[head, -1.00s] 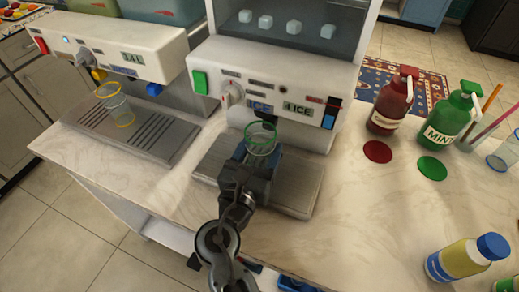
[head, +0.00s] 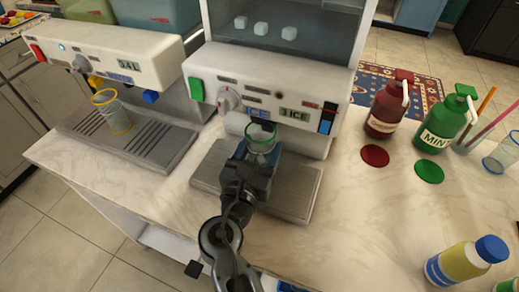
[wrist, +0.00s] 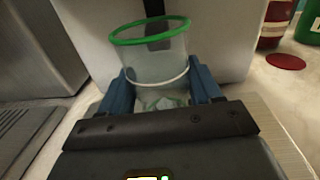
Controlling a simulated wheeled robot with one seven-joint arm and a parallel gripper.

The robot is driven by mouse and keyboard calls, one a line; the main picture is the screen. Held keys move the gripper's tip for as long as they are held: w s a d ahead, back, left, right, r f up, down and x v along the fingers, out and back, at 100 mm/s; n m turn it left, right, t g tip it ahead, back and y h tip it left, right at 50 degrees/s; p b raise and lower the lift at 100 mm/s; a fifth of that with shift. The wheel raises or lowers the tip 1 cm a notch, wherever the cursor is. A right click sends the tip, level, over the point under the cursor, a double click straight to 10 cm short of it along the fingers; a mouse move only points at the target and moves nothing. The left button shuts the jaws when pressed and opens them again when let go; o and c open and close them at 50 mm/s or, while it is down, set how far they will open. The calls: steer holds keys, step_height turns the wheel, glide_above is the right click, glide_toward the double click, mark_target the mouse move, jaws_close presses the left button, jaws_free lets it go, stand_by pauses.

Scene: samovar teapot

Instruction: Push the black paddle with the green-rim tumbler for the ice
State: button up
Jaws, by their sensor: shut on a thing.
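The green-rim tumbler (head: 262,146) is upright under the front of the ice machine (head: 268,82). My gripper (head: 258,166) is shut on it; in the wrist view the blue fingers (wrist: 158,90) clasp both sides of the clear tumbler (wrist: 150,62). Pale, ice-like pieces (wrist: 165,101) show low in the tumbler. The black paddle (wrist: 158,32) shows behind the tumbler's rim in the wrist view. Whether the rim touches it I cannot tell. The machine's label reads 3 ICE, and three cubes (head: 262,28) show in its window.
A metal drip tray (head: 294,190) lies under my gripper. A second dispenser (head: 120,60) at left has a yellow-rim tumbler (head: 112,112) on its tray. Red (head: 388,108) and green (head: 446,122) bottles stand at right, with a yellow bottle (head: 466,260) nearer.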

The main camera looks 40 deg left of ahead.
mark_target(256, 158)
steer(key=shift+s, duration=0.15)
steer(key=shift+p+v, duration=0.8)
steer(key=shift+v, duration=1.55)
steer(key=shift+a, duration=0.1)
steer(key=shift+a+p+v, duration=0.15)
steer(key=shift+p+v, duration=0.55)
steer(key=shift+v, duration=1.8)
steer(key=shift+a+p+v, duration=0.15)
steer(key=shift+p+v, duration=0.55)
steer(key=shift+v, duration=1.85)
